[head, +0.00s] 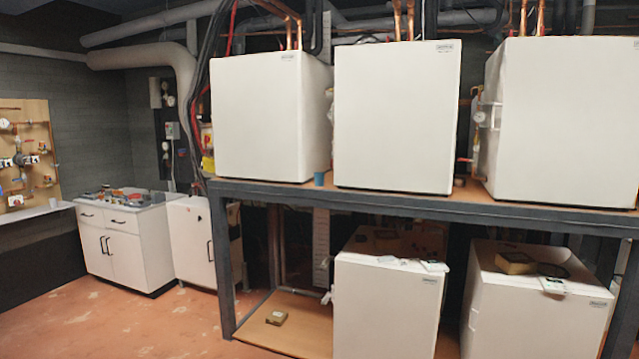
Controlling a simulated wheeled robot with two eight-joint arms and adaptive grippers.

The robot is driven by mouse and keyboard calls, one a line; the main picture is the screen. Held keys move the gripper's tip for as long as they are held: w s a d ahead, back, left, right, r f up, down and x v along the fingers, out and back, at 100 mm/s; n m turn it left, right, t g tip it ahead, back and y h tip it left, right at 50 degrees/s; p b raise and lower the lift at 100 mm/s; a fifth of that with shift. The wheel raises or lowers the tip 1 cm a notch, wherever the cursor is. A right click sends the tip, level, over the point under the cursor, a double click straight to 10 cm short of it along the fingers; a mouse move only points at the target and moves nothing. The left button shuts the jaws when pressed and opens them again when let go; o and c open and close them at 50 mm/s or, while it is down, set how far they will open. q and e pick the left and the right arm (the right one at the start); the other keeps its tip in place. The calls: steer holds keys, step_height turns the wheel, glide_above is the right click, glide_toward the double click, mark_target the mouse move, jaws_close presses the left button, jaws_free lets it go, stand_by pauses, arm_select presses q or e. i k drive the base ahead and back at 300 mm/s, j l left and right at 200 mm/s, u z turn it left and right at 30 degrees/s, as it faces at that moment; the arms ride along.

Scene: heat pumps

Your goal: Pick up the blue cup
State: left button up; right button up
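A small blue cup (319,179) stands upright on the upper shelf (420,203), near its front edge. It sits in the gap between the left white heat pump (268,118) and the middle white heat pump (395,118). It is small in the head view, and its inside cannot be made out. Neither of my grippers shows in the head view.
A third heat pump (565,120) stands on the upper shelf at right. Two white units (388,305) stand below. A small box (276,317) lies on the lower board. White cabinets (122,240) stand at left. The reddish floor (150,320) in front is clear.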

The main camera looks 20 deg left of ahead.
mark_target(318, 177)
steer(key=i+j, duration=0.1)
steer(key=i, duration=0.35)
steer(key=i+j, duration=0.1)
steer(key=i, duration=0.35)
